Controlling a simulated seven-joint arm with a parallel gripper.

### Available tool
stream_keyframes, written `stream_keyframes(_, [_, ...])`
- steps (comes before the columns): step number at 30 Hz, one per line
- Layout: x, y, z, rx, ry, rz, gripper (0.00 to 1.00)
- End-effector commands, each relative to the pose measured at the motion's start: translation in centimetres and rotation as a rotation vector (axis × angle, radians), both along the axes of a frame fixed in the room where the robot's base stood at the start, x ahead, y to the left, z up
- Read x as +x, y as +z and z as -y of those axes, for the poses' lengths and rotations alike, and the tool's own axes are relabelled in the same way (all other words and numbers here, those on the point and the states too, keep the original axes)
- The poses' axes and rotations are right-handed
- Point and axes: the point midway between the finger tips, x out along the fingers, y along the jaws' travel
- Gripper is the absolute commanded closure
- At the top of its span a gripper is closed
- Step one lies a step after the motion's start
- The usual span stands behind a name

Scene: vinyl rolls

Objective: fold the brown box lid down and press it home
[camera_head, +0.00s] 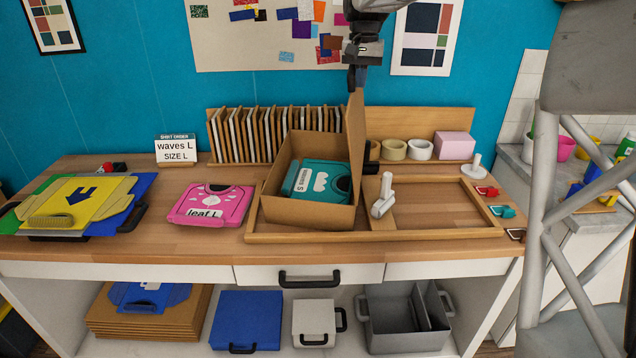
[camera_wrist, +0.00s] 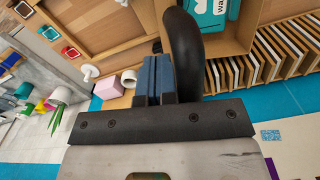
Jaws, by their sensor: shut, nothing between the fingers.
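The brown box (camera_head: 308,215) stands open in the middle of the table, inside a low wooden frame. Its lid (camera_head: 355,145) stands about upright along the box's right side. A teal shirt pack (camera_head: 322,182) with a white wave print lies inside the box; part of it also shows at the top of the wrist view (camera_wrist: 208,12). My gripper (camera_head: 357,84) is shut and empty, pointing down just above the lid's top edge. I cannot tell whether it touches the lid. The blue fingertips (camera_wrist: 157,75) are together in the wrist view.
A white-handled tool (camera_head: 383,196) stands right of the box in the wooden frame (camera_head: 440,234). Behind are a rack of upright boards (camera_head: 270,135), tape rolls (camera_head: 393,150) and a pink block (camera_head: 454,145). A pink shirt pack (camera_head: 211,204) lies to the left.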

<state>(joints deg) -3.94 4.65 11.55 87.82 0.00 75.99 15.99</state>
Motion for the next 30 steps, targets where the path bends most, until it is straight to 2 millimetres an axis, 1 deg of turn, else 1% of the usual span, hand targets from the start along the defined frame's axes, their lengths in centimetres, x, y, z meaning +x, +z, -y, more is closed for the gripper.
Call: stream_keyframes(30, [0.5, -0.3, -2.1, 0.000, 0.001, 0.000, 1.00])
